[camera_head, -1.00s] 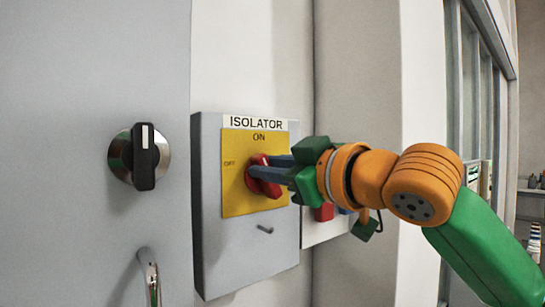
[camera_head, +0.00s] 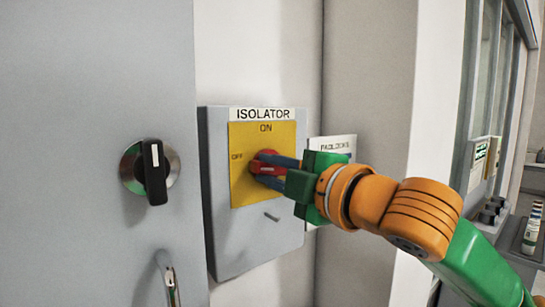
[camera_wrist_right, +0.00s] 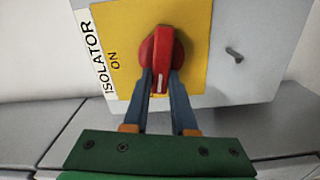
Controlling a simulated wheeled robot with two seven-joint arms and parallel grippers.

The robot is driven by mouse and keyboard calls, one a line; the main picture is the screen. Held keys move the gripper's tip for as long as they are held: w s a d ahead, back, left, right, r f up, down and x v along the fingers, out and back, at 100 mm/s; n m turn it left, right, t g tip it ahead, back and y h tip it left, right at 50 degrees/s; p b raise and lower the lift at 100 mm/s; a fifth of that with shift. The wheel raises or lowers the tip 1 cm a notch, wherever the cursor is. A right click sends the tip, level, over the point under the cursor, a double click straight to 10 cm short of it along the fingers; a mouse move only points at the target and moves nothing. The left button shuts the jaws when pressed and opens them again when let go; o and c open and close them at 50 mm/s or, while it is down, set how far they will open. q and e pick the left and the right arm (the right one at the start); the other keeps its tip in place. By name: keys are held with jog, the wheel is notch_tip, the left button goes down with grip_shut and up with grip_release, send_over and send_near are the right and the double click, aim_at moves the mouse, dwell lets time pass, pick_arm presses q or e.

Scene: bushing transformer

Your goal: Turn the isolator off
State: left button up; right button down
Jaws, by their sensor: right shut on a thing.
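The isolator (camera_head: 225,215) is a grey box with a yellow plate (camera_head: 243,188) marked ON at the top and OFF at the left. Its red knob (camera_head: 263,160) sits mid-plate, its handle about level in the head view. In the right wrist view the knob (camera_wrist_right: 160,60) has a white line on the half towards my gripper, away from the right side of the plate. My right gripper (camera_head: 272,170) is shut on the handle, one blue finger on each side; it also shows in the right wrist view (camera_wrist_right: 161,85). My left gripper is out of view.
A black rotary switch (camera_head: 155,172) and a metal handle (camera_head: 170,280) are on the grey cabinet door at the left. A metal peg (camera_head: 271,217) sticks out below the yellow plate. A padlocks sign (camera_head: 335,146) is behind my gripper.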

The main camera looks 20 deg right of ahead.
jog(key=shift+n+p, duration=0.5)
jog(key=shift+n, duration=0.5)
jog(key=shift+f, duration=0.1)
jog(key=c, duration=0.8)
grip_release()
jog(key=shift+o, duration=0.4)
jog(key=shift+w+f, duration=0.1)
jog(key=b+v, duration=0.3)
jog(key=v, duration=0.4)
